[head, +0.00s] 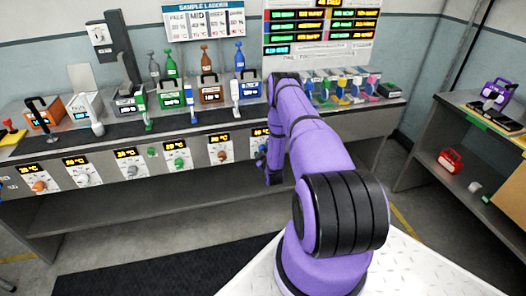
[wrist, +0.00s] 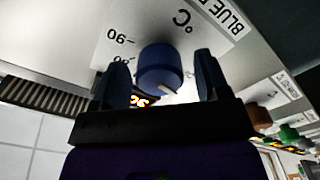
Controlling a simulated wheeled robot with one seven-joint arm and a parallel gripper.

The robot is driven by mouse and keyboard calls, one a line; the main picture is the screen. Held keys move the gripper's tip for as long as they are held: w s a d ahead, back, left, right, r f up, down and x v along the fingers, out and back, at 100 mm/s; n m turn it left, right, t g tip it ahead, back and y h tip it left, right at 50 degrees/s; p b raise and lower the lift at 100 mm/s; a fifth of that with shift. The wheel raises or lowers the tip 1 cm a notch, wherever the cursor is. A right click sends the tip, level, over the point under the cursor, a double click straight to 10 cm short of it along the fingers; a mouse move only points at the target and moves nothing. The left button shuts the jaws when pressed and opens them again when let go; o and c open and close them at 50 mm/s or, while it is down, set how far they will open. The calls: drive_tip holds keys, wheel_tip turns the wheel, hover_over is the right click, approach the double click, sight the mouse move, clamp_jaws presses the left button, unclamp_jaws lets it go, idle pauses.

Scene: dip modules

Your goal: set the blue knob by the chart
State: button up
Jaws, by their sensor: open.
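The blue knob (wrist: 160,68) is upside down in the wrist view, on a pale panel with a dial scale and a label that starts with "BLUE". A pale pointer mark shows on its face. My gripper (wrist: 162,62) is open, with one finger on each side of the knob; whether they touch it I cannot tell. In the head view my gripper (head: 268,170) is at the bench front, below a lit display (head: 260,132), and largely hides the knob.
A second chart, "Sample Ladder" (head: 205,20), hangs on the wall. Bottles and modules crowd the bench top. A side shelf (head: 470,165) stands at the right.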

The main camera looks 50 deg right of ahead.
drive_tip(key=shift+w+d, duration=0.1)
drive_tip(key=shift+w, duration=0.1)
drive_tip(key=c, duration=0.9)
drive_tip(key=shift+c, duration=0.2)
